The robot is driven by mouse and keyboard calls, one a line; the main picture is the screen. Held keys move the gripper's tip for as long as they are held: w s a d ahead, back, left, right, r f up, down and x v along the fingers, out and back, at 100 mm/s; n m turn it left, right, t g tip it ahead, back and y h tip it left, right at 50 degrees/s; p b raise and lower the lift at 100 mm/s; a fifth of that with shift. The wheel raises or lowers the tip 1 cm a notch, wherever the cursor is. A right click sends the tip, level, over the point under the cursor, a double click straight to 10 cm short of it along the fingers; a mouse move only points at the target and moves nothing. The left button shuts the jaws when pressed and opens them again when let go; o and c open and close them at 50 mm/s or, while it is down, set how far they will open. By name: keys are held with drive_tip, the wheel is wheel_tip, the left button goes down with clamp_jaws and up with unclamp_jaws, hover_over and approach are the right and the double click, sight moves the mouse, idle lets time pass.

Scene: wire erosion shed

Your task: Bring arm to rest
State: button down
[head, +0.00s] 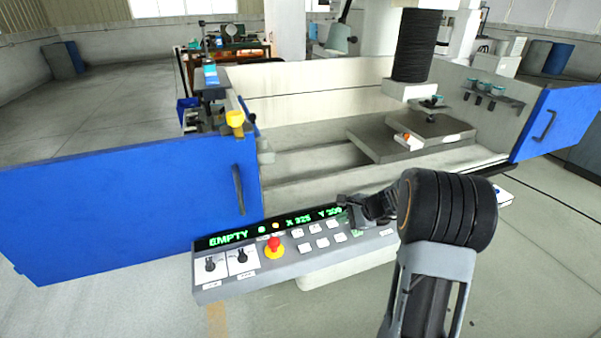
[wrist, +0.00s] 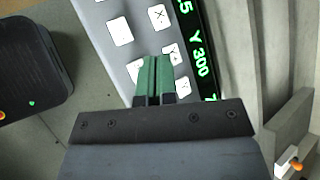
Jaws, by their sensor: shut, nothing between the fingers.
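My gripper (head: 345,208) is at the right part of the machine's control panel (head: 290,262), at the end of my bent arm. In the wrist view my gripper (wrist: 155,62) shows two green fingers pressed together with nothing between them. The fingers point over the white keys of the panel (wrist: 92,12), close to a key marked Y. I cannot tell whether the fingertips touch a key. The green display (head: 260,230) reads EMPTY, X 325 and a Y value; the wrist view reads Y 300.
The open machine tank (head: 310,165) lies behind the panel, with a grey block (head: 425,128) on its table. Blue doors stand open at left (head: 130,195) and right (head: 560,120). A red emergency knob (head: 274,244) rises from the panel. Open floor (head: 540,270) lies at right.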

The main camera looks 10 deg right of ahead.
drive_tip(key=s+f+n+g, duration=0.1)
drive_tip(key=s, duration=0.1)
drive_tip(key=s+f+n+g, duration=0.1)
drive_tip(key=shift+s+a+f, duration=0.15)
drive_tip(key=shift+s+a, duration=0.05)
drive_tip(key=shift+s, duration=0.15)
drive_tip(key=s+a+r+n+h, duration=0.3)
drive_tip(key=s+a+r+n, duration=0.2)
drive_tip(key=s, duration=0.4)
drive_tip(key=s+a+r+n+h, duration=0.3)
drive_tip(key=s+a+r+n, duration=0.2)
drive_tip(key=s+r+n, duration=0.2)
drive_tip(key=s+n, duration=0.2)
drive_tip(key=n, duration=0.1)
drive_tip(key=shift+a+n+g+h+p, duration=0.15)
drive_tip(key=shift+n+g+h+p, duration=0.15)
drive_tip(key=shift+h+p, duration=0.1)
drive_tip(key=c, duration=1.8)
unclamp_jaws()
drive_tip(key=shift+r, duration=0.1)
